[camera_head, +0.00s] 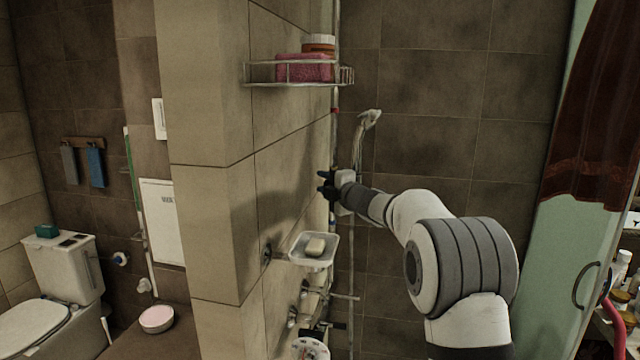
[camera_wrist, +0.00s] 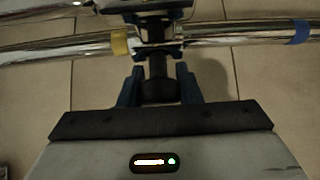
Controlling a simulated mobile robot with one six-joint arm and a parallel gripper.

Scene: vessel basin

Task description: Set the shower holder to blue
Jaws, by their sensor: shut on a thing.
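The shower holder (camera_wrist: 156,33) is a dark clamp on a chrome rail (camera_wrist: 235,39) in the wrist view. A yellow band (camera_wrist: 120,42) is close beside its left side. A blue band (camera_wrist: 299,32) is farther along the rail to the right, clear of the holder. My gripper (camera_wrist: 158,80) is shut on the holder's dark knob. In the head view my gripper (camera_head: 328,186) is at the upright rail (camera_head: 334,135), below a red band (camera_head: 335,111) and the shower head (camera_head: 369,119). The gripper hides most of the holder there.
A wire shelf (camera_head: 290,85) with a pink item is on the wall above my gripper. A soap dish (camera_head: 313,262) juts out below it, with taps lower down. A glass door (camera_head: 565,230) is to the right.

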